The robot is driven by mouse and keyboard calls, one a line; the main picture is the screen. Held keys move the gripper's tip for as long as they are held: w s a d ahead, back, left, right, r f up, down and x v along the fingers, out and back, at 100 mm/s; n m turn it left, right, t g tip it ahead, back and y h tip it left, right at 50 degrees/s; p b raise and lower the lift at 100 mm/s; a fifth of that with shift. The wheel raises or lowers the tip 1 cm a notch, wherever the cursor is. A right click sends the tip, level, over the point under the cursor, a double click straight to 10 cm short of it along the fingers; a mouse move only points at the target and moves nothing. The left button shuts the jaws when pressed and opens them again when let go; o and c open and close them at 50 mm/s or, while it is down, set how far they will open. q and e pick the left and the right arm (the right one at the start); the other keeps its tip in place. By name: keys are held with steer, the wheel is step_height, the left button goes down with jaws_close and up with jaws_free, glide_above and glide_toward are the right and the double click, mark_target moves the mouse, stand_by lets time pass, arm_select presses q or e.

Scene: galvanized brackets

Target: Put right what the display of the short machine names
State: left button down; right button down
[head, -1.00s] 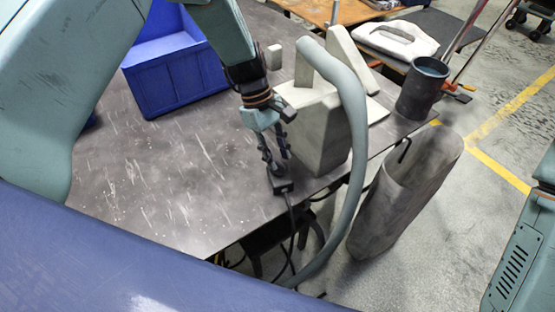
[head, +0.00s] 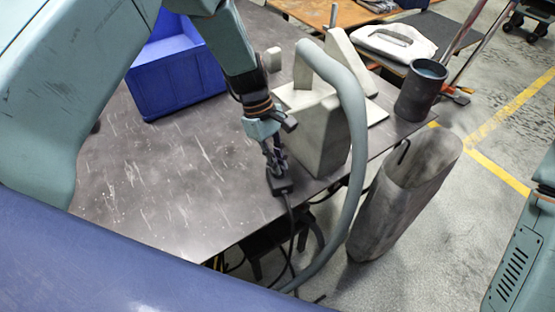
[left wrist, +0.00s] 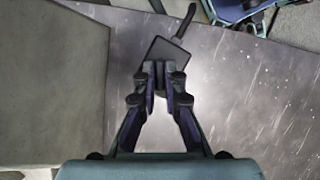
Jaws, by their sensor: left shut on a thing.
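A small black box (head: 281,187) with a dark cable lies on the grey table near its front edge. It also shows in the left wrist view (left wrist: 168,50), flat and roughly square, its cable leaving at the top. My left gripper (head: 278,172) points down and is shut on the near edge of the box; its fingertips show in the left wrist view (left wrist: 165,78). A pale grey blocky machine (head: 313,128) stands just right of the gripper, with a thick grey hose (head: 356,135) arching over it. No display is readable. My right gripper is out of view.
A blue bin (head: 175,80) stands at the table's back left. A dark cup-like container (head: 420,90) stands at the right corner. A tall grey open bin (head: 400,205) is on the floor beside the table (head: 150,180). The table's left middle is clear.

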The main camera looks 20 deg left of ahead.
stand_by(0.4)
arm_select(q)
steer(key=shift+w+m+g+y+p, duration=0.1)
steer(key=shift+m+g+y+p, duration=0.3)
steer(key=shift+m, duration=0.7)
steer(key=shift+d+m+g+y+p, duration=0.1)
steer(key=shift+m+g+y+p, duration=0.25)
steer(key=shift+m, duration=1.45)
steer(key=c, duration=1.4)
jaws_free()
steer(key=shift+w+f+g, duration=0.1)
steer(key=shift+g, duration=0.15)
steer(key=shift+c, duration=0.2)
steer(key=v, duration=1.2)
